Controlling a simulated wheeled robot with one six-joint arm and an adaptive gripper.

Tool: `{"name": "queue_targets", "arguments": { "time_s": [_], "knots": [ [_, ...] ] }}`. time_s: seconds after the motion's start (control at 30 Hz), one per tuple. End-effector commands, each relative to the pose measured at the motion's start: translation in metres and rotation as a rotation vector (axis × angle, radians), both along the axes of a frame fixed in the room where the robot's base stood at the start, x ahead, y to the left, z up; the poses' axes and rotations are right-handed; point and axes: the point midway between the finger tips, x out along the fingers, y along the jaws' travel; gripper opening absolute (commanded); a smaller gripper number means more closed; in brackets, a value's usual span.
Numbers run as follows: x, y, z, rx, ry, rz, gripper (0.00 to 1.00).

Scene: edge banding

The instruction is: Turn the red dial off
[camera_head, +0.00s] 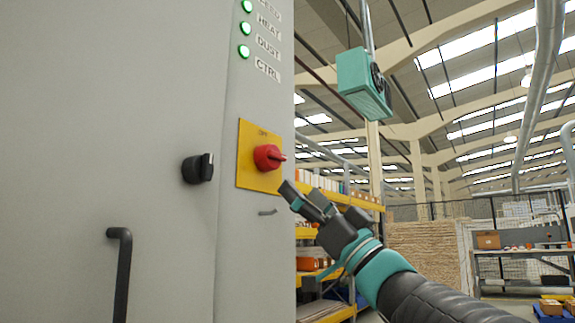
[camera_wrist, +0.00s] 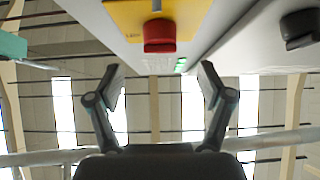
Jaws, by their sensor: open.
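The red dial (camera_head: 268,158) sits on a yellow plate (camera_head: 258,182) on the grey cabinet's narrow right face. Its handle points right in the head view. The dial also shows in the wrist view (camera_wrist: 159,36), at the top middle, on the yellow plate (camera_wrist: 185,14). My gripper (camera_head: 296,194) is just below and right of the dial, apart from it. In the wrist view my gripper (camera_wrist: 160,77) is open and empty, its two fingers spread below the dial.
A black knob (camera_head: 197,168) and a dark door handle (camera_head: 120,270) are on the grey cabinet (camera_head: 160,80). Green lamps (camera_head: 245,28) glow above the plate. A teal box (camera_head: 363,84) hangs at upper right. Yellow shelves (camera_head: 308,233) stand behind.

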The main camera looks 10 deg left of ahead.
Motion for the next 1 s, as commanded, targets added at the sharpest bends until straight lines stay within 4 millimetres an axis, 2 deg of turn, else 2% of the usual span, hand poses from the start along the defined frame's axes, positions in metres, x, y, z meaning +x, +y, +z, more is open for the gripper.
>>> {"name": "queue_targets", "arguments": {
  "time_s": [0.03, 0.23, 0.5, 0.97, 1.0],
  "knots": [
    [0.003, 0.008, 0.01, 0.001, -0.001, 0.004, 0.8],
    [0.013, 0.032, 0.036, 0.001, 0.0, 0.003, 0.8],
    [0.023, 0.056, 0.062, 0.001, 0.001, 0.0, 0.8],
    [0.026, 0.064, 0.069, 0.001, 0.001, -0.001, 0.8],
    [0.026, 0.063, 0.069, 0.001, 0.001, -0.001, 0.72]
  ]
}}
